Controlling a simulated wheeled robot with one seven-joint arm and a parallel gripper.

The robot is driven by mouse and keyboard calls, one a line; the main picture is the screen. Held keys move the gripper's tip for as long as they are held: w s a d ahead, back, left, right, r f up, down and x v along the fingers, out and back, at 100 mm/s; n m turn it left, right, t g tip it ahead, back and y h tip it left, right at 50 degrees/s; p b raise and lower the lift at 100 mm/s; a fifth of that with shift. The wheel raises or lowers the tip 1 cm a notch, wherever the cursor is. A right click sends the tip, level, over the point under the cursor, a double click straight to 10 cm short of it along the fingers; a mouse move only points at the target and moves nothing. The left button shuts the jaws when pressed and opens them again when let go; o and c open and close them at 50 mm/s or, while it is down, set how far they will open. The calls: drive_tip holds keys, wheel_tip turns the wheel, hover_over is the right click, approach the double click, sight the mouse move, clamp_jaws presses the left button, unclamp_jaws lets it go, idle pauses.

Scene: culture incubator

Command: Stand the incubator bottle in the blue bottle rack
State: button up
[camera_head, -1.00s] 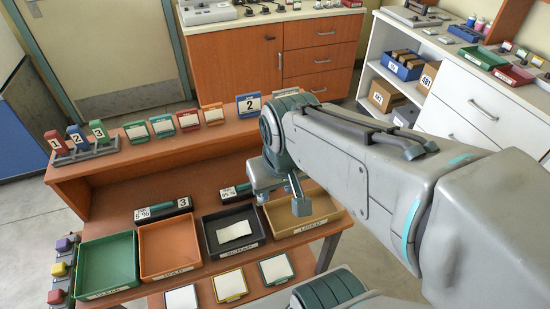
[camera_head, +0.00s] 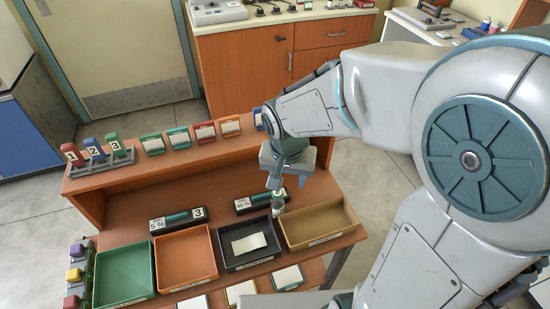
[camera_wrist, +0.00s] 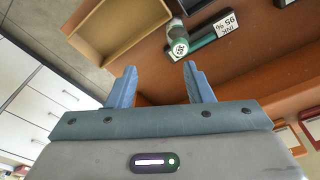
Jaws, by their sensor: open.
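A small bottle with a green and white top (camera_wrist: 180,47) shows in the wrist view, just beyond the right fingertip. In the head view the bottle (camera_head: 278,209) stands beside a black block with a white label, between the dark tray and the tan tray. My gripper (camera_wrist: 160,68) is open and empty, with its two blue fingers apart. In the head view my gripper (camera_head: 275,183) is just above the bottle. I cannot make out a blue bottle rack for certain; a blue object (camera_head: 260,120) on the upper shelf is mostly hidden behind my arm.
Green (camera_head: 126,274), orange (camera_head: 186,257), dark (camera_head: 245,243) and tan (camera_head: 318,226) trays line the front. Black labelled blocks (camera_head: 178,220) lie behind them. A stand with numbered red, blue and green pieces (camera_head: 98,160) is on the left of the shelf.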

sight(276, 196)
drive_tip(key=shift+m, duration=0.3)
drive_tip(key=a+f, duration=0.1)
drive_tip(key=f, duration=0.2)
drive_tip(key=w+f, duration=0.1)
drive_tip(key=f, duration=0.2)
drive_tip(key=w+a+f, duration=0.1)
drive_tip(key=f, duration=0.2)
drive_tip(key=shift+a+f, duration=0.25)
drive_tip(key=shift+a, duration=0.1)
drive_tip(key=shift+w+d+f, duration=0.1)
drive_tip(key=shift+w+f, duration=0.1)
drive_tip(key=shift+f, duration=0.75)
drive_tip(key=shift+w+d+f, duration=0.1)
drive_tip(key=shift+w+f, duration=0.1)
drive_tip(key=shift+f, duration=0.75)
drive_tip(key=shift+w+f, duration=0.2)
drive_tip(key=shift+f, duration=0.75)
drive_tip(key=c, duration=0.8)
drive_tip(key=shift+r, duration=0.1)
drive_tip(key=shift+c, duration=0.2)
